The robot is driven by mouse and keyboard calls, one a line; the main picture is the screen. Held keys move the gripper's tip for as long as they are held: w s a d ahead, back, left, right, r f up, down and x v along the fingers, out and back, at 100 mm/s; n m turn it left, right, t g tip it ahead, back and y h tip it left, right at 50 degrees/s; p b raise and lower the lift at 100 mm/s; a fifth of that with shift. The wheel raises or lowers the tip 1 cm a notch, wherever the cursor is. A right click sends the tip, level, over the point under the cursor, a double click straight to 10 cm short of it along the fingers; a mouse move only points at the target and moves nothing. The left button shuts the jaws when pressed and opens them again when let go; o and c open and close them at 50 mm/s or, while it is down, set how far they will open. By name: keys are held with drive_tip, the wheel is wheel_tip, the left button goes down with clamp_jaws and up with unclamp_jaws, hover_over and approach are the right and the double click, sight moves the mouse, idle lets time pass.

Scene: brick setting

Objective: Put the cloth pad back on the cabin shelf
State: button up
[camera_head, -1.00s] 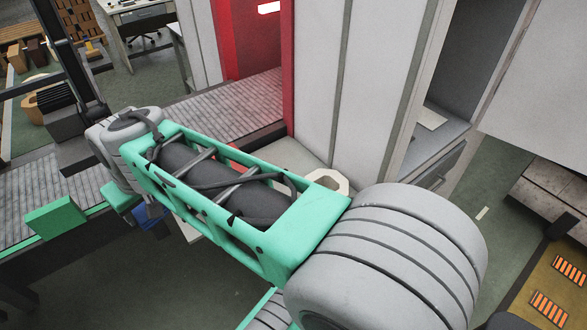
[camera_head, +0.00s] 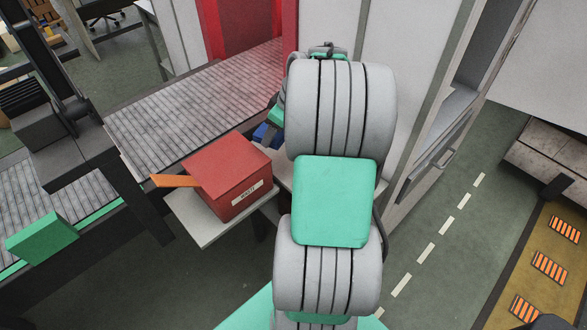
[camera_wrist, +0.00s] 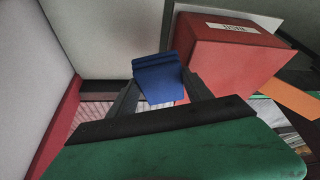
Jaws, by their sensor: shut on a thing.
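The cloth pad is a folded blue piece (camera_wrist: 158,78). In the wrist view it sits between the two dark fingers of my gripper (camera_wrist: 160,92), which is shut on it. In the head view the pad shows as a small blue patch (camera_head: 266,134) left of my arm; my arm hides most of the gripper there. At right, a tall light-grey cabin has an opening with a grey ledge (camera_head: 447,115) inside, well to the right of the pad. My arm partly covers the cabin's front.
A red box (camera_head: 228,178) with a white label and an orange flap stands on a small pale platform (camera_head: 205,229), close to the pad. A roller conveyor (camera_head: 165,115) runs behind it. A red frame (camera_head: 243,45) stands at the back. Green floor (camera_head: 445,215) is open at right.

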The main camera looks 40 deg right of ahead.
drive_tip(key=s+d+f, duration=0.3)
drive_tip(key=d+f, duration=0.1)
drive_tip(key=d, duration=0.2)
drive_tip(key=shift+n, duration=0.4)
wheel_tip(320, 180, down, 10)
drive_tip(key=shift+r+p, duration=0.15)
drive_tip(key=shift+p, duration=0.4)
drive_tip(key=o, duration=1.3)
drive_tip(key=shift+w, duration=0.1)
